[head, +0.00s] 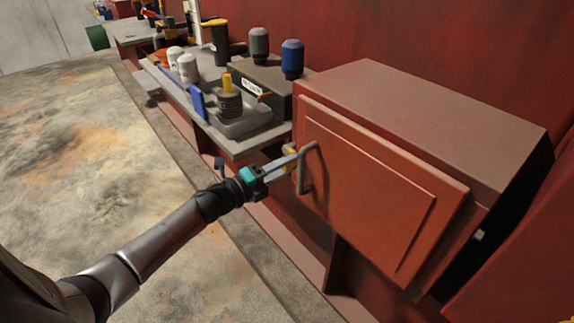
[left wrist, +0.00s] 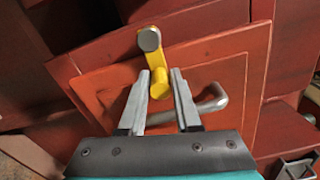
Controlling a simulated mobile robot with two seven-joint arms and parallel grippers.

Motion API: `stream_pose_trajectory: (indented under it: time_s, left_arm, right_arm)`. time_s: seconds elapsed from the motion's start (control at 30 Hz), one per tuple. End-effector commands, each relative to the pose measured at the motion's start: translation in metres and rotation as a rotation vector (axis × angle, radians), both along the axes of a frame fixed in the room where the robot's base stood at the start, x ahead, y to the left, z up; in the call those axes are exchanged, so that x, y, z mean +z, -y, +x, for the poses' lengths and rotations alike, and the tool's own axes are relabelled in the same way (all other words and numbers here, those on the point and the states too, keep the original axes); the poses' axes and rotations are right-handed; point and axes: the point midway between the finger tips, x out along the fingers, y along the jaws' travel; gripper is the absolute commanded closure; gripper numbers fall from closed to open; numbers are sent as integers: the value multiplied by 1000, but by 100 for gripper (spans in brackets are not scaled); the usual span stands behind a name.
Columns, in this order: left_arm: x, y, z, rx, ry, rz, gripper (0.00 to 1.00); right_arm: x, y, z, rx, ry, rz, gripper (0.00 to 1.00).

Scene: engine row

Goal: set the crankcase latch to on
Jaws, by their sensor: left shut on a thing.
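The crankcase latch looks like a yellow lever (left wrist: 152,68) with a round grey end, seen in the left wrist view at the edge of a red door. In the head view only a small yellow part (head: 291,149) of it shows by the door's left edge. My left gripper (head: 287,160) reaches it from the left. In the wrist view its two fingers (left wrist: 163,78) are closed about the rounded yellow end of the lever, which shows between them. Whether the latch is on or off I cannot tell. My right gripper is not in view.
The red door (head: 375,195) has a grey bar handle (head: 302,168) close beside my left fingers. A workbench (head: 235,146) behind carries a grey tray, a blue-lidded jar (head: 292,59) and several other containers. The concrete floor at left is clear.

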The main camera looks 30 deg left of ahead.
Motion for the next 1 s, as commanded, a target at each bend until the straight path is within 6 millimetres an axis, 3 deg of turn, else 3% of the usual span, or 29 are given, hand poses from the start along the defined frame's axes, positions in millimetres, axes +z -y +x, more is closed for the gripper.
stream_pose_trajectory:
  time_s: [0.33,0.37,0.57,0.87,1.0]
  left_arm:
    - [4,-1,2,1,11,6,100]
    - [4,-1,1,1,10,7,65]
    - [2,0,1,0,5,4,43]
    - [0,0,-2,0,1,3,43]
    - [0,-4,-11,-2,-1,3,43]
  right_arm:
    - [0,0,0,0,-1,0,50]
    - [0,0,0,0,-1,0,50]
    - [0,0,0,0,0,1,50]
    - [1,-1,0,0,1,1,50]
    - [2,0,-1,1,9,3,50]
